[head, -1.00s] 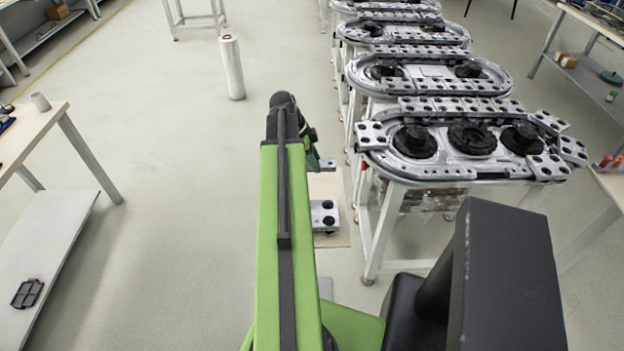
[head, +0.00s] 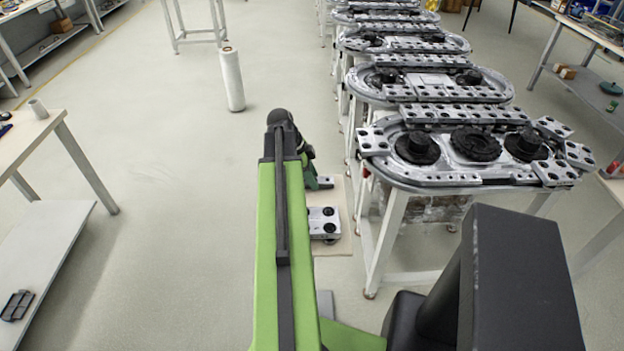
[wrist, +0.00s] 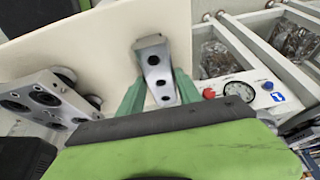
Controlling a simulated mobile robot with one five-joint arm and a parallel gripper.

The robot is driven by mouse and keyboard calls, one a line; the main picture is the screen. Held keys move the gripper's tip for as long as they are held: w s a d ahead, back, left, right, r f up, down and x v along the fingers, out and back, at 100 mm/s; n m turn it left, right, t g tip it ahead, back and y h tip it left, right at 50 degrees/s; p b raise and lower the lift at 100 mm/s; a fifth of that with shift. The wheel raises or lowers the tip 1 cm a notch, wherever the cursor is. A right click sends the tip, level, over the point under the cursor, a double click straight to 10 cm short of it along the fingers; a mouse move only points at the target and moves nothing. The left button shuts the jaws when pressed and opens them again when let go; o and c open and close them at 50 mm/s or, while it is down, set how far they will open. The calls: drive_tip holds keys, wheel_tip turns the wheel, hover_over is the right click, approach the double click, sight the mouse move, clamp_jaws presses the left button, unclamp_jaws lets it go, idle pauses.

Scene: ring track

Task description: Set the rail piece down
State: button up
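The rail piece (wrist: 156,72), a short pale metal bar with dark holes, sits between the two green fingers of my gripper (wrist: 160,82) in the wrist view. The fingers lie against its sides, and its far end sticks out past them. Behind it is a beige board (wrist: 105,50). In the head view, the end of the rail piece (head: 326,182) shows at my gripper (head: 318,183), over the far part of the board (head: 339,240). My arm hides most of the gripper there. I cannot tell whether the piece touches the board.
A metal block with black wheels (head: 323,222) is on the board, left of my gripper in the wrist view (wrist: 45,95). An oval ring track (head: 470,178) on a white-legged stand is close on the right, with others behind. A white roll (head: 232,79) stands on open floor.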

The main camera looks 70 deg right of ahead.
drive_tip(key=o, duration=0.4)
drive_tip(key=shift+w+r+p, duration=0.1)
drive_tip(key=shift+r+p, duration=0.45)
drive_tip(key=p+v, duration=1)
drive_tip(key=v, duration=0.1)
drive_tip(key=shift+w, duration=0.15)
